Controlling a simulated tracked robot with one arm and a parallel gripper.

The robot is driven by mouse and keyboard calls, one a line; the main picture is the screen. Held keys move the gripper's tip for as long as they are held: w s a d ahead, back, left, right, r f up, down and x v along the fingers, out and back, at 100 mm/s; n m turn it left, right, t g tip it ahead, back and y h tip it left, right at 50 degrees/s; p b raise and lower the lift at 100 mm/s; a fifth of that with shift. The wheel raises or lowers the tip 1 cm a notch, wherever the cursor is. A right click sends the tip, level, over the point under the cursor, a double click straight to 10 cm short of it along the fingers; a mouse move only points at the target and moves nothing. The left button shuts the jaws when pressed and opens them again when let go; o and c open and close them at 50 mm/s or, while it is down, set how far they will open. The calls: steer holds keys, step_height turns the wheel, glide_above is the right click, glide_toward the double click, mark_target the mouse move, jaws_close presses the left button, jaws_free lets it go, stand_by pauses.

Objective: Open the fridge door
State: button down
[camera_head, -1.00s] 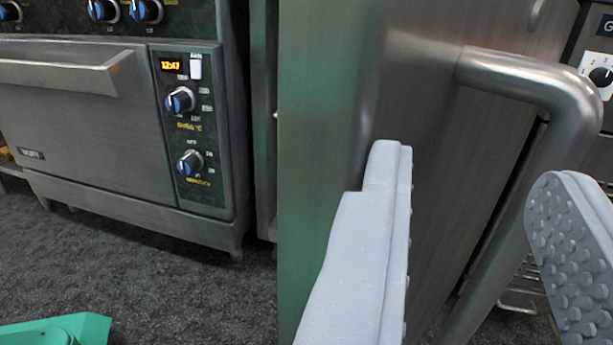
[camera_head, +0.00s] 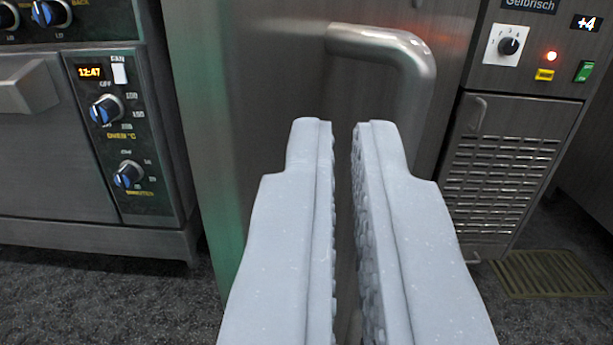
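The fridge door (camera_head: 265,95) is a tall brushed-steel panel, and it looks closed. Its handle (camera_head: 376,42) is a thick steel bar that bends from the door and runs down. The lower part of the handle is mostly hidden behind my right finger. My gripper (camera_head: 343,135) has two pale grey fingers in front of the door, with their tips just below and left of the handle's bend. The fingers are close together with a narrow gap between them. I see nothing clearly held between them. Whether a finger touches the handle cannot be told.
An oven (camera_head: 110,130) with blue knobs stands to the left of the fridge. A control panel (camera_head: 530,60) and a louvred steel vent panel (camera_head: 500,165) are on the right. A floor grate (camera_head: 548,274) lies at the lower right. Dark floor shows at the lower left.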

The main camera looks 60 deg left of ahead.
mark_target(200, 208)
steer(key=w+a+r+m+t+h, duration=0.2)
steer(key=w+r+m+t+h, duration=0.15)
steer(key=w+r+h, duration=0.95)
steer(key=w+a+r+m+t+h+p, duration=0.15)
steer(key=a+r, duration=0.25)
steer(key=r, duration=0.6)
steer(key=a+r+m+t+h, duration=0.1)
steer(key=a+r+m+h, duration=0.2)
steer(key=r, duration=0.8)
steer(key=s+a+f+g+p, duration=0.1)
steer(key=s+a+f+g, duration=0.15)
steer(key=f, duration=0.55)
steer(key=s+a+f+g, duration=0.2)
steer(key=s+a+f, duration=0.15)
steer(key=f, duration=0.35)
steer(key=s+a+f+g+p, duration=0.1)
steer(key=s+a+f+g, duration=0.2)
steer(key=f, duration=0.5)
steer(key=s+a+f+g+h+p, duration=0.1)
steer(key=s+f+g+h+p, duration=0.15)
steer(key=s+f, duration=1.05)
steer(key=shift+g+y, duration=0.3)
steer(key=shift+y, duration=0.1)
steer(key=shift+w+d+f+b, duration=1.15)
steer(key=shift+w+d+f, duration=0.4)
steer(key=shift+f, duration=0.15)
steer(key=shift+w+d+f+b, duration=1.1)
steer(key=shift+w+d+f, duration=0.45)
steer(key=shift+f, duration=0.1)
